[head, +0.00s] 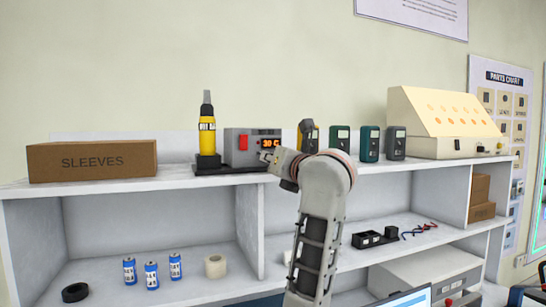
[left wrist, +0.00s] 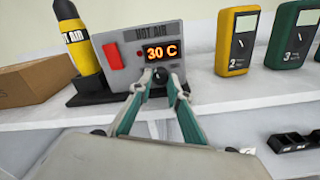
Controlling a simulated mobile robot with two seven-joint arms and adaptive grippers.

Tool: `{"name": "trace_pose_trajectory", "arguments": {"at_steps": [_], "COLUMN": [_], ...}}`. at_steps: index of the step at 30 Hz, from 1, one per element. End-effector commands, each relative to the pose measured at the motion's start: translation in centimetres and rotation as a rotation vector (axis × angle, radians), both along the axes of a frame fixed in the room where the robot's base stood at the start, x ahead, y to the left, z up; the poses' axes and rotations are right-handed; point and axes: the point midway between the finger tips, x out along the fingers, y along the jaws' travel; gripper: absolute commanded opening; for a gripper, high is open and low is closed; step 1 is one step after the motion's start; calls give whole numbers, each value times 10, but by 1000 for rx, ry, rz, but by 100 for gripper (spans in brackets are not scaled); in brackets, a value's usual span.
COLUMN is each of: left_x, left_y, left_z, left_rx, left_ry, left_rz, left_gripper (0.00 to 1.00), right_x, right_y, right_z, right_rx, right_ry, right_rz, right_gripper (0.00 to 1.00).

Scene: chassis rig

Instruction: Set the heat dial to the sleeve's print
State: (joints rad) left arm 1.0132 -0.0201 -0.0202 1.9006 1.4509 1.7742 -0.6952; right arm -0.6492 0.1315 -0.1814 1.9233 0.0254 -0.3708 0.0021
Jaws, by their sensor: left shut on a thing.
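The grey hot air station (head: 232,150) stands on the upper shelf, with a red switch (left wrist: 113,55) and a lit display (left wrist: 161,51) reading 30 C. My left gripper (left wrist: 159,84) is at the station's front, just below the display, shut on the heat dial. The fingers mostly hide the dial, so its pointer cannot be read. In the head view my left gripper (head: 272,158) also reaches the station's front right side. A brown box (head: 92,161) marked SLEEVES sits on the left of the shelf; no temperature print is readable. My right gripper is not in view.
A yellow hot air tool (head: 207,140) stands left of the station. A yellow meter (left wrist: 237,42) and several green or dark meters (head: 369,143) stand to its right. Blue cans (head: 151,274) and a tape roll (head: 215,266) are on the lower shelf.

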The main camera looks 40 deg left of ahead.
Motion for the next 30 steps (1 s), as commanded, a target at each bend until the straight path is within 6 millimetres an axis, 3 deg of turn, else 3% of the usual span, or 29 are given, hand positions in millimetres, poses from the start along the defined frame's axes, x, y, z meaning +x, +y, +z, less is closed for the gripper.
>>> {"name": "trace_pose_trajectory", "arguments": {"at_steps": [17,18,19,30], "left_x": [0,0,0,-1], "left_y": [0,0,0,-3], "left_z": [1,1,1,0], "left_rx": [20,20,20,18], "left_ry": [33,33,32,32], "left_rz": [0,0,0,-1], "left_gripper": [0,23,25,25], "right_x": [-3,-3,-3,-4], "right_y": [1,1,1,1], "right_z": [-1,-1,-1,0], "right_rx": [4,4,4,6], "right_ry": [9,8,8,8], "right_rz": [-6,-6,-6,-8], "right_gripper": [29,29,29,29]}}
